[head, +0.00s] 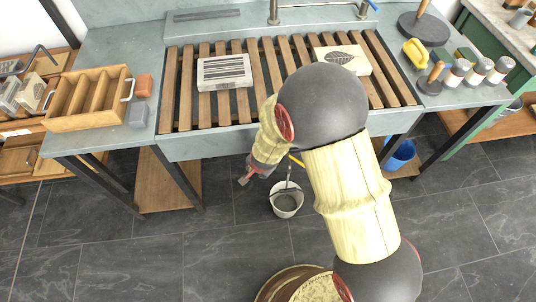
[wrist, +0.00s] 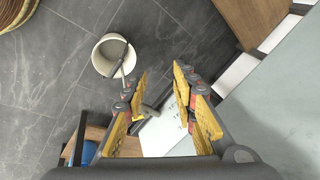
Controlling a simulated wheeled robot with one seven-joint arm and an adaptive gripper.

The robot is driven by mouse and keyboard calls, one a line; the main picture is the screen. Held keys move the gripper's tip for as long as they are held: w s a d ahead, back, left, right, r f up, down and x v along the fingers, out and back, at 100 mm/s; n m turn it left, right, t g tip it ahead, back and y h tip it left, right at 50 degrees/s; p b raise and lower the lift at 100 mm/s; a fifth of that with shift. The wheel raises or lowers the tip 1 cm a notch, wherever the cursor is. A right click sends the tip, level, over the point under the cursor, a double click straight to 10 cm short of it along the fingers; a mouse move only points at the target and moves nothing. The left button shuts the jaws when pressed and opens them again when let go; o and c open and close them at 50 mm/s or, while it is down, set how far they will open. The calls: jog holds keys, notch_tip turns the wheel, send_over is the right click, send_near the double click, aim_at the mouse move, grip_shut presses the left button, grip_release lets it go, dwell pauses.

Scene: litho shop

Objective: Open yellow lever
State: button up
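A small yellow bar (head: 296,160), which looks like the yellow lever, shows below the sink's front edge, just above a bucket, partly hidden behind my arm. In the wrist view I cannot tell the lever apart from my yellow finger parts. My gripper (head: 246,178) hangs in front of the sink, to the left of the bar and apart from it. In the wrist view my gripper (wrist: 161,78) is open, its two fingers spread. A grey pipe-like part (wrist: 150,110) shows between the fingers, and I see no object gripped.
A pale bucket (head: 286,203) stands on the dark tiled floor and also shows in the wrist view (wrist: 101,66). The sink (head: 200,146) has a slatted wooden rack (head: 290,72) with printing blocks. A wooden tray (head: 62,120) sits left. A blue bucket (head: 400,155) is under the right side.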

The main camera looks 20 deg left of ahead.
jog(key=w+d+r, duration=0.1)
jog(key=d+r, duration=0.1)
jog(key=r, duration=0.3)
jog(key=w+d+r+n, duration=0.1)
jog(key=d+r, duration=0.1)
jog(key=r, duration=0.3)
jog(key=shift+w+y, duration=0.35)
jog(key=shift+y, duration=0.05)
jog(key=shift+a, duration=0.1)
